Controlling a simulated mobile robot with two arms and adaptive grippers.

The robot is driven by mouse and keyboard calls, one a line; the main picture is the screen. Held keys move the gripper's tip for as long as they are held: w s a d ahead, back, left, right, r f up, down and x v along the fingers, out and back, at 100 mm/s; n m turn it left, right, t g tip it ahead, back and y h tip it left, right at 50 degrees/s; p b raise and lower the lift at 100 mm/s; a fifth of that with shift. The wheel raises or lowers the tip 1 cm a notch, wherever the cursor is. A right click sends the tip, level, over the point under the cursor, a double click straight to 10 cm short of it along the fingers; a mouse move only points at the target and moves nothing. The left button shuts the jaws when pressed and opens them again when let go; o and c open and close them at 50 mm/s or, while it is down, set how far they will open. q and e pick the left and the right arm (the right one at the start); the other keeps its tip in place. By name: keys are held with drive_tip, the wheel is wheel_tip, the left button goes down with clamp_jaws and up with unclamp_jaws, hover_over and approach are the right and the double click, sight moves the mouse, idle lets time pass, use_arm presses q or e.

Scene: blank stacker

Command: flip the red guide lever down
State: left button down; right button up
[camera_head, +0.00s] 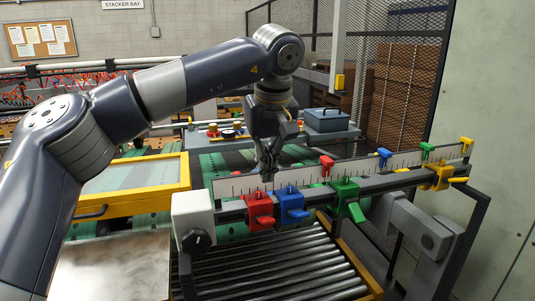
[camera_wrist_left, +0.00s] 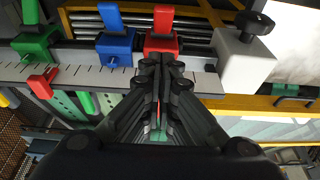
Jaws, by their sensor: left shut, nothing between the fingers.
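The red guide block (camera_head: 258,208) is clamped on the rail, closest to the rail's white end box. Its red lever (camera_head: 264,221) sticks out on the near side, over the rollers. In the left wrist view the red block (camera_wrist_left: 163,44) lies just beyond my fingertips, with its lever (camera_wrist_left: 163,17) pointing away from me. My left gripper (camera_head: 267,174) is shut and empty. It points down behind the red block, by the white ruler strip (camera_head: 232,187). I cannot tell whether the fingertips touch the block.
A blue guide (camera_head: 292,206) sits close beside the red one, then a green guide (camera_head: 344,196) and a yellow guide (camera_head: 440,177). The white box (camera_head: 193,222) with a black knob stands left. Small colored markers, including a red one (camera_head: 326,163), sit along the ruler strip.

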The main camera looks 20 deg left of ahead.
sight(267, 218)
use_arm(q)
drive_tip(key=p+x, duration=0.1)
drive_tip(key=x, duration=0.3)
drive_tip(key=shift+a, duration=0.1)
drive_tip(key=f, duration=0.2)
drive_tip(key=s+f+p, duration=0.1)
drive_tip(key=shift+d, duration=0.35)
drive_tip(key=shift+s+d+f, duration=0.2)
drive_tip(key=shift+s+f, duration=0.05)
drive_tip(key=shift+f, duration=0.4)
drive_tip(key=shift+w, duration=0.1)
